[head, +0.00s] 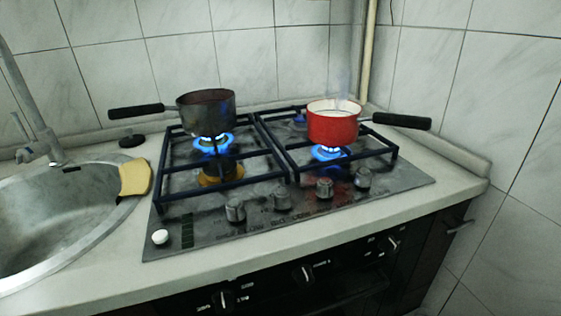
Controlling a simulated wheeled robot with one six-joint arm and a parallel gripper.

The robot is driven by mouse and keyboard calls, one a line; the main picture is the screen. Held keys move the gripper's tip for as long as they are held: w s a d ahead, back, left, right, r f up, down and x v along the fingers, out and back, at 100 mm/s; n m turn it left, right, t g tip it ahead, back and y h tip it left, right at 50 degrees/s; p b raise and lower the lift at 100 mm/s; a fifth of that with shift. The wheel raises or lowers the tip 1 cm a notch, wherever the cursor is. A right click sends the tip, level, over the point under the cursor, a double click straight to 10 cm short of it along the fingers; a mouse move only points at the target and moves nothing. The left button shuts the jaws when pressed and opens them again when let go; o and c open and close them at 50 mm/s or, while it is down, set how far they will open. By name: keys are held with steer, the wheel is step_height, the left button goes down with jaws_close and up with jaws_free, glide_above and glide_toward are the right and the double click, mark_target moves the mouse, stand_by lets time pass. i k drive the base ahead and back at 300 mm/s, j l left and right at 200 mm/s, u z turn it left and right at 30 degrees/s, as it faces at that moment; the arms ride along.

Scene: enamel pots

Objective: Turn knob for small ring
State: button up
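A gas hob (270,216) with black grates is set in the counter. Several metal knobs stand in a slanting row along its front: a far-left knob (235,209), a second knob (282,198), a third knob (324,188) and a far-right knob (362,179). Blue flame burns under the red pot (333,127) and under the dark saucepan (206,115). A brass-coloured ring (220,176) at the front left shows no flame. I cannot tell which ring is the small one, or the knobs' exact settings. My gripper is not in view.
A steel sink (45,245) with a yellow sponge (135,177) on its rim is at the left. Dark pot handles stick out left and right. Oven knobs (303,273) are below the counter edge. Tiled walls close the back and right.

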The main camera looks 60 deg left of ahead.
mark_target(324, 191)
steer(key=u, duration=1.15)
